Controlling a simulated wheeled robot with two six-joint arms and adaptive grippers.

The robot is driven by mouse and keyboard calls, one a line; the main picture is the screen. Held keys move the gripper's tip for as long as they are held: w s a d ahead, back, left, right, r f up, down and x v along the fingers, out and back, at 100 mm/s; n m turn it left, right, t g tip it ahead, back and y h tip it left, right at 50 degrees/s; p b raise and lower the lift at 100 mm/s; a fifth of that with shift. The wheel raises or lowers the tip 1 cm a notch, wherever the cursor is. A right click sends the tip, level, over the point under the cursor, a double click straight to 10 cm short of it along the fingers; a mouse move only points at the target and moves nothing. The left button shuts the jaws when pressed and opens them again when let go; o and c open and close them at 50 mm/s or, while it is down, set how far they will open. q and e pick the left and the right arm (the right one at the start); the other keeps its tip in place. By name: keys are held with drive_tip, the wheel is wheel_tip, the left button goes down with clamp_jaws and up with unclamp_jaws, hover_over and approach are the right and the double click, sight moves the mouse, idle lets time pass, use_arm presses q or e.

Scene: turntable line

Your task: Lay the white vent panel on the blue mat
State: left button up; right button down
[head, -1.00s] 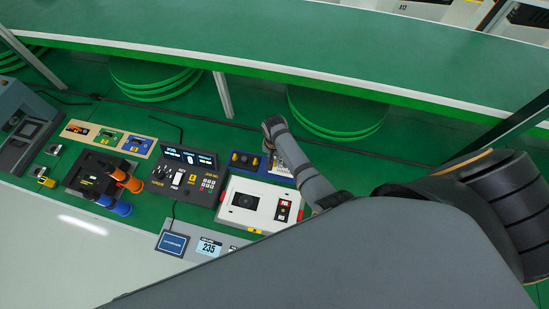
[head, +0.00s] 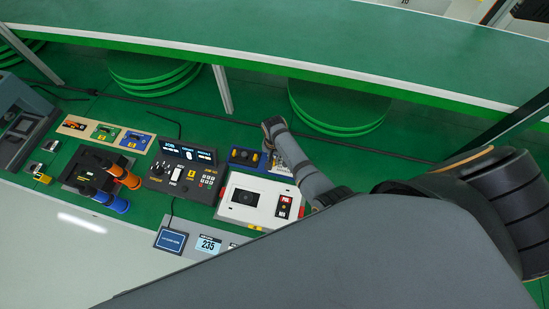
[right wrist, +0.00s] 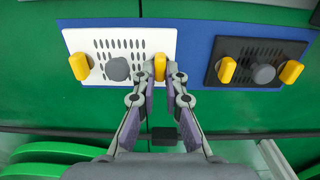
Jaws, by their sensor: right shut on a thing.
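The white vent panel (right wrist: 119,52) shows in the right wrist view, with slots, a grey middle knob and a yellow knob at each end. My right gripper (right wrist: 160,74) is shut on its right-hand yellow knob. The panel lies over the left part of the blue mat (right wrist: 194,62); I cannot tell whether it rests on it or is slightly above. In the head view, my arm partly hides the white panel (head: 293,155) beside the blue mat's bare strip (head: 267,166). My left gripper is not in view.
A black vent panel (right wrist: 255,62) with yellow knobs lies on the mat's other half. In the head view, a white device (head: 252,199), a dark control console (head: 183,172) and a beige tray (head: 104,133) stand nearby. A green shelf (head: 250,45) runs across the back.

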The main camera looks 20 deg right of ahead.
drive_tip(key=shift+f+b, duration=0.3)
drive_tip(key=shift+f, duration=0.2)
drive_tip(key=c, duration=1.3)
unclamp_jaws()
drive_tip(key=shift+c, duration=0.2)
drive_tip(key=shift+o, duration=0.4)
drive_tip(key=o, duration=0.3)
wheel_tip(320, 180, up, 5)
drive_tip(key=p, duration=0.5)
drive_tip(key=shift+r+p, duration=0.1)
drive_tip(key=shift+p, duration=0.25)
drive_tip(key=shift+r, duration=1.15)
